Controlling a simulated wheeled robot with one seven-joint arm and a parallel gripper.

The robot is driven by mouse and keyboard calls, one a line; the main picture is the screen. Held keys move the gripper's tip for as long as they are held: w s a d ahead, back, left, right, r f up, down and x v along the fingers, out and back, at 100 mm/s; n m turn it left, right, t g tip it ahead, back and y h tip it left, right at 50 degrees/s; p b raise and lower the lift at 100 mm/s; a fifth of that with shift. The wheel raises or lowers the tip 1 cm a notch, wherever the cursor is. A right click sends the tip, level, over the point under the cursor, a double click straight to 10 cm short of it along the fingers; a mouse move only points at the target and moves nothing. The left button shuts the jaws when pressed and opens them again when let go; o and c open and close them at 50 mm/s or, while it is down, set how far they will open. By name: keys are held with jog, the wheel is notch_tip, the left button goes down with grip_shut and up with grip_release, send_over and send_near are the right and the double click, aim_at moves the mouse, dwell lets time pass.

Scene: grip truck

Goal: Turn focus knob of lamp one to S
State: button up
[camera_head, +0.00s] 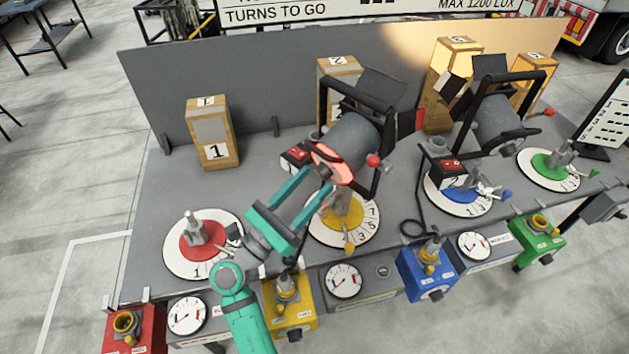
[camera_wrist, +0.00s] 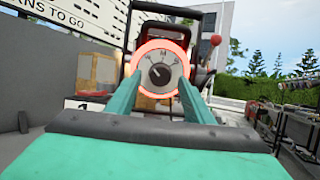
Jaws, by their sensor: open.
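The lamp (camera_head: 356,137) on the yellow turntable is a grey cylinder in a black yoke, its back end towards my arm. I cannot read a number on it; I take it as lamp one. Its focus knob (camera_wrist: 160,73) is a grey dial with a dark pointer, inside a glowing red-orange ring (camera_head: 331,163). An M shows at the top of the dial, with smaller letters at its sides. The pointer seems to aim up and left. My gripper (camera_head: 318,180) is open, its teal fingers reaching towards the knob. In the wrist view the fingertips (camera_wrist: 160,88) flank the dial; contact is unclear.
A second lamp (camera_head: 497,122) stands right, above the blue turntable (camera_head: 462,193). A red ball handle (camera_head: 373,160) sits close right of the ring. The yellow turntable (camera_head: 343,222) and its pillar lie below my fingers. A cable loops on the bench (camera_head: 270,150).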

jog(key=shift+x, duration=0.75)
jog(key=shift+c, duration=0.6)
jog(key=c, duration=0.9)
